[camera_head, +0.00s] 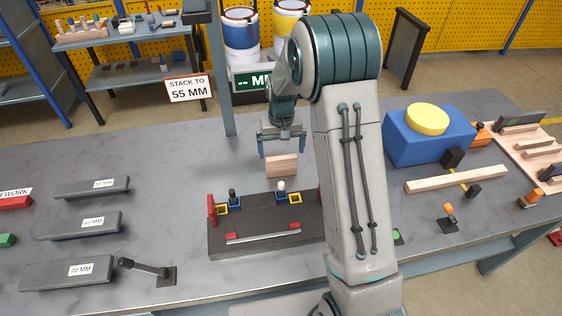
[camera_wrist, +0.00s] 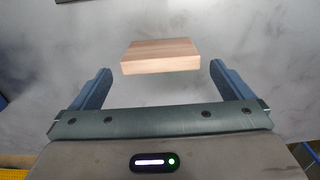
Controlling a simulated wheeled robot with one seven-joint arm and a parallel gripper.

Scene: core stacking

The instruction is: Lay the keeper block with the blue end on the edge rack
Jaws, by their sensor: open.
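My gripper (camera_head: 282,148) is open above the table behind the dark fixture. A plain pale wooden block (camera_head: 281,166) is just below its fingers. In the wrist view the block (camera_wrist: 160,54) appears centred beyond the fingertips, with a gap on each side and neither finger touching it. No blue end shows on this block. I cannot pick out a keeper block with a blue end; part of the table is hidden behind my arm. I cannot tell for sure which thing is the edge rack; a wooden board (camera_head: 512,165) with several wooden pieces lies at the right edge.
A dark fixture (camera_head: 262,226) with blue and yellow square frames stands in front of the block. A blue box (camera_head: 428,140) with a yellow disc and a long wooden bar (camera_head: 456,177) are right. Grey labelled bars (camera_head: 78,226) lie left.

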